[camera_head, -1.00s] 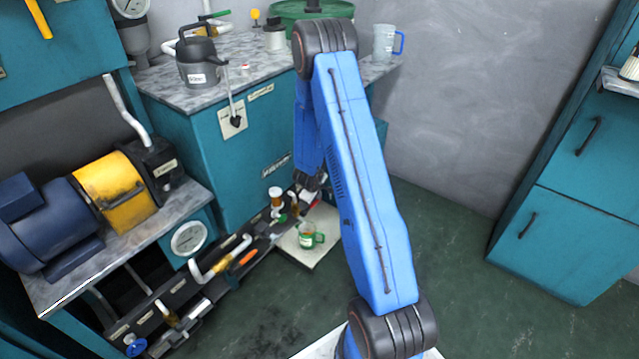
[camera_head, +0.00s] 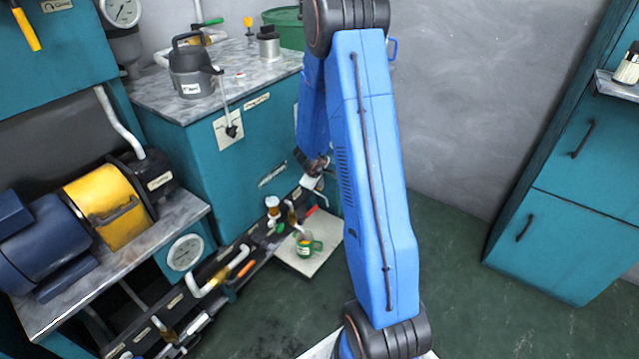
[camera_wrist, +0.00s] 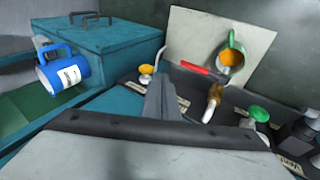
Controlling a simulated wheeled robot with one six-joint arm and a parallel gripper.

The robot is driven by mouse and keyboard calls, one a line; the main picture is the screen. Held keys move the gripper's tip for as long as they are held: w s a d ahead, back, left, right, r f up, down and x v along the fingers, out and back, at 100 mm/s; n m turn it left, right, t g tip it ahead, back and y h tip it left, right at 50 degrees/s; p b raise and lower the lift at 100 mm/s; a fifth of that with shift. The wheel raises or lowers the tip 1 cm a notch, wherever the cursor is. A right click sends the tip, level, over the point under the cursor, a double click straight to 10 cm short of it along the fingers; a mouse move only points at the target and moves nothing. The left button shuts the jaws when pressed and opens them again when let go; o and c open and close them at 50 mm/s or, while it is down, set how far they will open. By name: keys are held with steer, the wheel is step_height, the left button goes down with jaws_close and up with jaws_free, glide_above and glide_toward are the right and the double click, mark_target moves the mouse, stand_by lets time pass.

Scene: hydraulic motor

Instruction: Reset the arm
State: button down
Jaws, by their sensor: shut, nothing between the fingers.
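My gripper (camera_head: 314,184) is small in the head view, at the lower end of my folded blue arm, above the low bench with pipes. In the wrist view my gripper (camera_wrist: 163,92) shows as a grey shape with its fingers together and nothing held. A green mug (camera_wrist: 231,58) with orange contents stands on a pale board (camera_wrist: 190,35) beyond the fingers, apart from them. The same mug (camera_head: 308,246) and board (camera_head: 322,262) show in the head view, below my gripper.
A pipe rack (camera_head: 225,275) with valves runs along the low bench. A teal cabinet (camera_head: 262,170) stands close behind my forearm. A blue jug (camera_wrist: 66,75) is at the left of the wrist view. A grey can (camera_head: 190,72) sits on the counter. The floor at right is clear.

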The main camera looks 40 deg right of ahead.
steer(key=shift+r, duration=0.3)
steer(key=w+a+r+t+y, duration=0.1)
steer(key=a+r+t+y, duration=0.2)
steer(key=a+r, duration=0.8)
steer(key=s+a+r+y, duration=0.3)
steer(key=s+a+r, duration=0.4)
steer(key=a+r, duration=0.45)
steer(key=s+a+r+m+g, duration=0.1)
steer(key=s+r, duration=0.3)
steer(key=s, duration=1.1)
steer(key=s+a+r+m+g+h, duration=0.1)
steer(key=s+r+m, duration=0.2)
steer(key=s, duration=1.2)
step_height(320, 180, up, 2)
steer(key=shift+s+r+m, duration=0.15)
steer(key=shift+s+m, duration=0.15)
steer(key=shift+s, duration=0.05)
